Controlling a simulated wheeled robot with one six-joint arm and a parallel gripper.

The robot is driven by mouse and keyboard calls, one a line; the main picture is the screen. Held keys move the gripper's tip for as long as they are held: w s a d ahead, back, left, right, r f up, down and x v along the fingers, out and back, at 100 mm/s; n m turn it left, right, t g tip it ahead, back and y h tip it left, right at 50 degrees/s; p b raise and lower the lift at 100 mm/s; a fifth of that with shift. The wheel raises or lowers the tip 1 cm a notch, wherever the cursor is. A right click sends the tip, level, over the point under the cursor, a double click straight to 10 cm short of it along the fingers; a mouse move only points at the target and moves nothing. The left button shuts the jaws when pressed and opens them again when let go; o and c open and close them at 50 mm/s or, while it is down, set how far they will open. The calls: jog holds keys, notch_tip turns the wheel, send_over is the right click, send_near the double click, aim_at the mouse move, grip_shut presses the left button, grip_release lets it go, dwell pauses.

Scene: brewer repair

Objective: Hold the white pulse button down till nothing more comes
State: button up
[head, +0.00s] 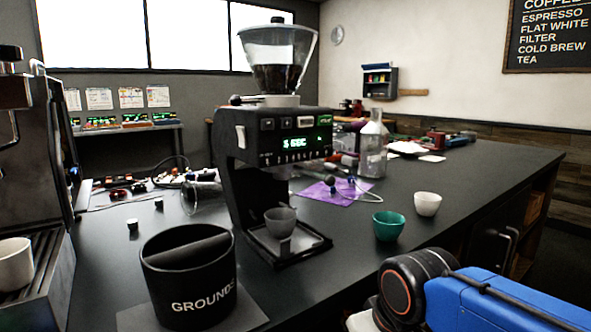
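A black coffee grinder (262,150) with a clear hopper (277,58) stands on the dark counter. Dark beans show low in the hopper. A small white upright button (241,137) sits on the left part of the grinder's head, and nothing touches it. A green lit display (297,143) is on the front, its text too small to read surely. A grey cup (281,220) stands on the grinder's tray (290,246) under the head; its contents cannot be told. My blue arm shows at the bottom right, apart from the grinder. My gripper is not in view.
A black grounds bin (188,280) stands in front of the grinder to the left. A teal cup (389,225) and a white cup (428,204) stand to the right. An espresso machine (40,150) fills the left edge. The right counter has free room.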

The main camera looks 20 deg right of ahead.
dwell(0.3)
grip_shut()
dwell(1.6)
